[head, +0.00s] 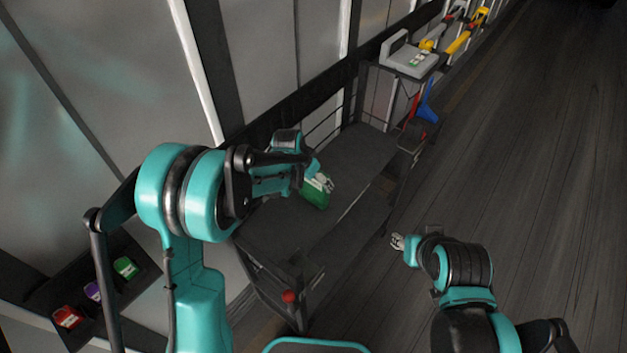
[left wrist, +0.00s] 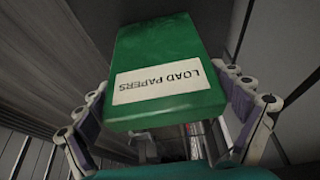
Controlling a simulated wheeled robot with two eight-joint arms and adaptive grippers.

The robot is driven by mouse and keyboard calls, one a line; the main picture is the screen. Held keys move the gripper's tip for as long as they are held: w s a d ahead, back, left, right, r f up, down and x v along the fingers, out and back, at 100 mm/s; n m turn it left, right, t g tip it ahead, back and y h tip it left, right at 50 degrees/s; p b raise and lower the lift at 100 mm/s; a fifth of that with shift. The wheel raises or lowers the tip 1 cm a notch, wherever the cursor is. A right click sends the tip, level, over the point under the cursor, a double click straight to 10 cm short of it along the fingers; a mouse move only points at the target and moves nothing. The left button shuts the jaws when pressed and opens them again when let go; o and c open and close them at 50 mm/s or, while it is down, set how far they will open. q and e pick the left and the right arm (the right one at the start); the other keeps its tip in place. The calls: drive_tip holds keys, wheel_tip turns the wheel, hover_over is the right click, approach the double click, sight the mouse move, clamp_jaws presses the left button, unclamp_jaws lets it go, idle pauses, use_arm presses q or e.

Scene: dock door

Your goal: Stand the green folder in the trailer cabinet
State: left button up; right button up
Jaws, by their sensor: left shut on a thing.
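The green folder (head: 316,196) is a thick block with a white "LOAD PAPERS" label. It also fills the middle of the left wrist view (left wrist: 165,60), its label upside down there. My left gripper (head: 322,183) is shut on it, with fingers at both sides of the folder, above the dark cart. My right gripper (head: 397,242) is empty over the floor to the right of the cart; its finger opening is too small to judge. I cannot tell which thing in view is the trailer cabinet.
The dark cart (head: 357,150) has railings and a red knob (head: 289,296) at its near end. A dark rack (head: 155,274) at lower left holds red (head: 67,317), purple (head: 93,290) and green (head: 125,267) items. A grey scale (head: 408,58) stands beyond the cart. The floor at right is clear.

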use_arm(q)
drive_tip(key=o, duration=1)
drive_tip(key=shift+f, duration=0.1)
drive_tip(key=shift+c, duration=0.2)
